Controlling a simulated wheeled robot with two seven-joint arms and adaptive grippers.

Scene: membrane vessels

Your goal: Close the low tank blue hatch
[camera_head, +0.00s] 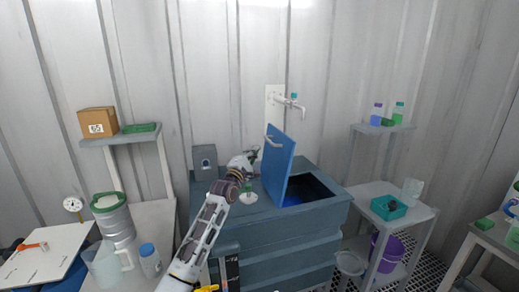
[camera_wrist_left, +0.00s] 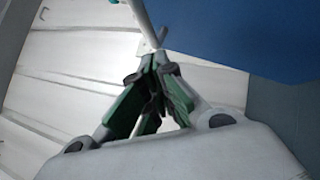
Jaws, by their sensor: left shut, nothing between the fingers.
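The blue hatch (camera_head: 278,165) stands open, nearly upright and leaning a little, on top of the low grey-blue tank (camera_head: 290,246). A light handle (camera_head: 273,141) is on its left face near the top. The dark tank opening (camera_head: 312,188) lies to the right of the hatch. My left gripper (camera_head: 246,160) is just left of the hatch; whether it touches it I cannot tell. In the left wrist view its green-padded fingers (camera_wrist_left: 157,70) are shut with nothing between them, and the blue hatch (camera_wrist_left: 245,35) fills the upper right. My right gripper is not in view.
A wall tap (camera_head: 291,101) is above and behind the hatch. A grey box (camera_head: 205,162) stands at the tank's back left. Shelves at left hold a cardboard box (camera_head: 98,122) and a green-lidded container (camera_head: 112,217). A side table at right holds a teal tray (camera_head: 388,208).

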